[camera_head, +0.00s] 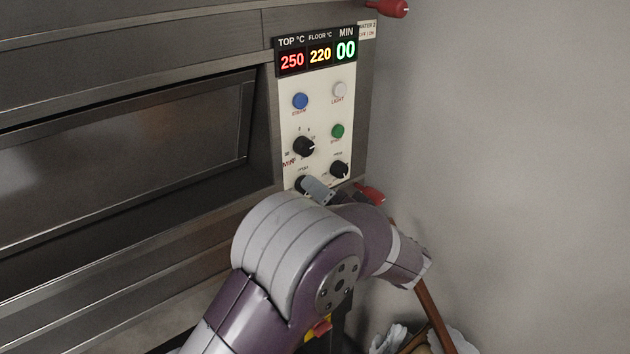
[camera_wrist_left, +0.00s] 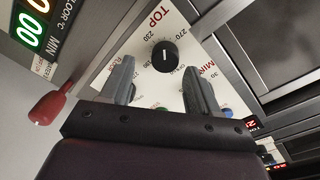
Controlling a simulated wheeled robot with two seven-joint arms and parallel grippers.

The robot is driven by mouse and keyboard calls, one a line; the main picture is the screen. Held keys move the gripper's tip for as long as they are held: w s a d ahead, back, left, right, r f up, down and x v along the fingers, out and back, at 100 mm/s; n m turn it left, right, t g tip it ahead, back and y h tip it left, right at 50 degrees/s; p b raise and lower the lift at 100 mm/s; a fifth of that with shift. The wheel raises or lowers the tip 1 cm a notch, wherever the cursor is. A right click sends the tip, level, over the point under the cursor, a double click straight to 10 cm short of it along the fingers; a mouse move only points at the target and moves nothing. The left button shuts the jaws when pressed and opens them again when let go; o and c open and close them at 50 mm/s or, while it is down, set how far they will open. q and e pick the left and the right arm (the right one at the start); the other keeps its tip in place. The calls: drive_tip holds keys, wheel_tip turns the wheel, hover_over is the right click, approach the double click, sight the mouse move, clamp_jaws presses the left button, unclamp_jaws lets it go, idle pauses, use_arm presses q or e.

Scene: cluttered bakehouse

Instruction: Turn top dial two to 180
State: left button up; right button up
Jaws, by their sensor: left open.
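The oven control panel (camera_head: 317,120) has a display (camera_head: 317,57) showing TOP 250, FLOOR 220 and MIN 00. Black dials sit on its lower half: one at upper left (camera_head: 304,146), one at right (camera_head: 339,169). A third, at lower left, is partly hidden by my left gripper (camera_head: 317,188). In the left wrist view, a black dial (camera_wrist_left: 165,55) with a white pointer line lies by the word TOP. My left gripper (camera_wrist_left: 157,66) is open, its grey fingers on either side of this dial in the picture. Contact cannot be told. My right gripper is not in view.
A blue button (camera_head: 300,101), a pale button (camera_head: 340,89) and a green button (camera_head: 338,131) sit above the dials. Red handles stick out at the top right (camera_head: 394,8) and just right of my gripper (camera_head: 370,192). A plain wall (camera_head: 500,150) stands to the right.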

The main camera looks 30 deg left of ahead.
use_arm(q)
drive_tip(key=shift+x, duration=1.2)
drive_tip(key=shift+s+a+r, duration=0.1)
drive_tip(key=shift+s, duration=0.1)
drive_tip(key=c, duration=1)
drive_tip(key=shift+c, duration=0.2)
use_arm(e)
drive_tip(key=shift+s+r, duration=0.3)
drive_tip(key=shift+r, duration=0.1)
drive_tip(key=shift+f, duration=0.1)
